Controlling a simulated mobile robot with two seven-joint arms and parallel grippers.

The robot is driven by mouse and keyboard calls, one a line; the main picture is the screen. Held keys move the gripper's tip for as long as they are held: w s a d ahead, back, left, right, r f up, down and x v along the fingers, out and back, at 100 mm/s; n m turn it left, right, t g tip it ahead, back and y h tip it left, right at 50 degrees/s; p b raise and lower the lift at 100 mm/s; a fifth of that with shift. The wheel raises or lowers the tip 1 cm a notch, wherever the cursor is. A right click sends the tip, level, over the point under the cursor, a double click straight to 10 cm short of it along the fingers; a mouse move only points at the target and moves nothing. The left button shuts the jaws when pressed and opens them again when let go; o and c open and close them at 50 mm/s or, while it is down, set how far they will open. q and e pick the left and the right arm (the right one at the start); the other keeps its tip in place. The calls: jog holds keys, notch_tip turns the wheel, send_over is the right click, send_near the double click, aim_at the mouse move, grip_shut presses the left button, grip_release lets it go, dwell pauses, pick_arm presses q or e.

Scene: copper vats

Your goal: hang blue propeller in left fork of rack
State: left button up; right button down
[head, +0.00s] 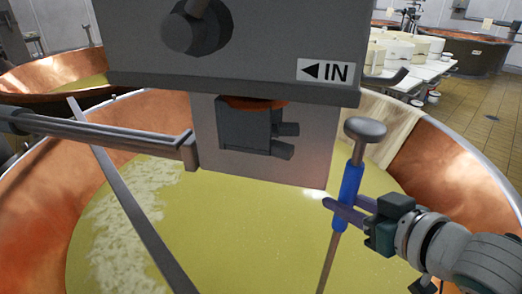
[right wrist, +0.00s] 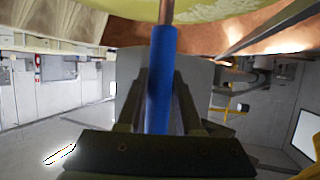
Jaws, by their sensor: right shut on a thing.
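The blue propeller (head: 350,186) has a blue grip, a grey knob on top and a thin brown rod running down over the vat. My right gripper (head: 341,210) is shut around the lower part of the blue grip and holds it nearly upright, slightly tilted. In the right wrist view the blue grip (right wrist: 162,75) lies between the two fingers. A grey rack bar (head: 100,130) reaches left from the grey box; I cannot make out its fork clearly. The propeller is to the right of this bar and apart from it. My left gripper is not in view.
The grey box (head: 235,75) marked IN hangs over the copper vat (head: 458,180), filled with yellow liquid. A long grey rod (head: 130,200) slants down across the left side. A table with white cheeses (head: 420,45) stands behind right.

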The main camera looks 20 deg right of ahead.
jog(key=shift+r, duration=0.15)
jog(key=s+d+r+p, duration=0.3)
jog(key=d+r+p, duration=0.1)
jog(key=r+p, duration=0.3)
jog(key=shift+r+p, duration=0.3)
jog(key=shift+p, duration=0.45)
